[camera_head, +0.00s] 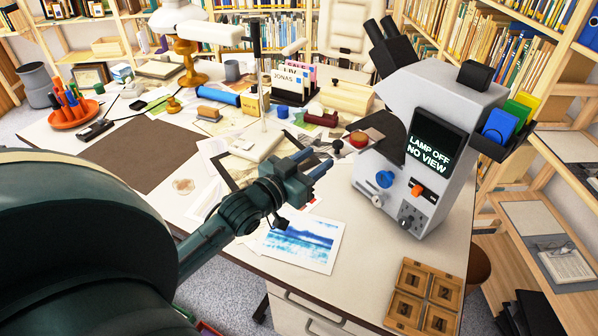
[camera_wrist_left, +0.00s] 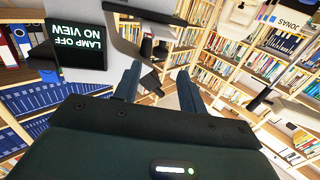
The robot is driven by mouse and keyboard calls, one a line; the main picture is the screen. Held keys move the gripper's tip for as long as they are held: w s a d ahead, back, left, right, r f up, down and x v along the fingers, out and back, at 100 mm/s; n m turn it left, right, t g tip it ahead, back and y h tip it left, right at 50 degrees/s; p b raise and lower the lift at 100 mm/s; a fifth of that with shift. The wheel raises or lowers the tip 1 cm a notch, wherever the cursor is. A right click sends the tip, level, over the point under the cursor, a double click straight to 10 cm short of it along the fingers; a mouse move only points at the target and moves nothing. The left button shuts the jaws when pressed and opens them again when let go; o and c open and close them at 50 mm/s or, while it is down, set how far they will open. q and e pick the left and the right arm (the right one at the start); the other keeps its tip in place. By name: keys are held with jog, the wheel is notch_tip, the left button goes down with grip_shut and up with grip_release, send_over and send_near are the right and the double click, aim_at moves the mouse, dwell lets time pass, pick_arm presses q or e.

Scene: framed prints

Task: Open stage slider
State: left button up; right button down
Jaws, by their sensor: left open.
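A grey-white microscope (camera_head: 432,100) stands at the right of the desk. Its dark screen (camera_head: 431,143) reads "LAMP OFF NO VIEW", and it also shows upside down in the left wrist view (camera_wrist_left: 82,36). On its lower front are an orange slider-like piece in a dark slot (camera_head: 418,189), a blue knob (camera_head: 384,179) and a dark dial (camera_head: 408,218). A red round piece (camera_head: 359,139) sits by the stage area. Which part is the stage slider I cannot tell for sure. My left gripper (camera_head: 321,163) is open and empty, left of the microscope, apart from it.
A wooden tray with compartments (camera_head: 425,296) sits at the desk's front right. A blue print (camera_head: 303,241) and papers lie beneath my left arm. A pen holder (camera_head: 70,112), lamp and card rack (camera_head: 292,82) stand farther back. Bookshelves surround the desk.

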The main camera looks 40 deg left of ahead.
pick_arm(q)
jog(key=s, duration=0.4)
jog(key=shift+s+a, duration=0.3)
jog(key=s+d+f+m+g+p, duration=0.1)
jog(key=s+d+f+g, duration=0.6)
jog(key=s+d+f, duration=0.6)
notch_tip(320, 180, down, 5)
jog(key=shift+s+d+r+h+p, duration=0.1)
jog(key=shift+s+d+h+p, duration=0.3)
jog(key=shift+d, duration=0.85)
